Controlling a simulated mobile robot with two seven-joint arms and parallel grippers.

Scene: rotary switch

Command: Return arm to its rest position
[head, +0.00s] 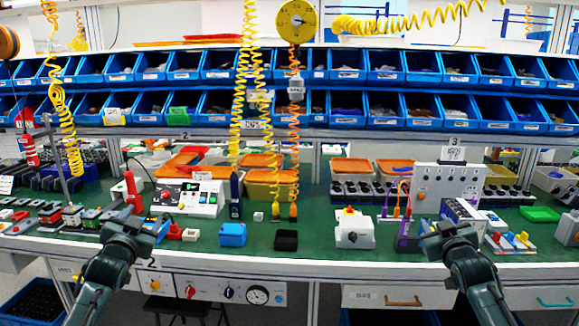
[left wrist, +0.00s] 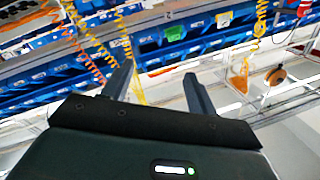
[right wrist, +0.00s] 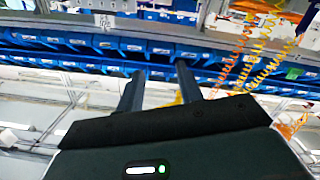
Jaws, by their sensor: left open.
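My left gripper (head: 140,217) is raised in front of the left part of the green bench. Its two fingers stand wide apart with nothing between them in the left wrist view (left wrist: 156,70). My right gripper (head: 447,226) is in front of the right part of the bench. Its fingers are also apart and empty in the right wrist view (right wrist: 160,70). A light grey switch box (head: 354,230) with a yellow and red top stands on the bench between the two grippers, apart from both. A dark knob shows on its front; its exact setting is too small to tell.
The green bench top (head: 315,200) carries a blue block (head: 233,235), a black block (head: 286,240) and a grey upright panel (head: 440,185). Rows of blue bins (head: 345,105) line the back. Coiled yellow and orange cables hang over the bench. A control panel (head: 215,290) is below the front edge.

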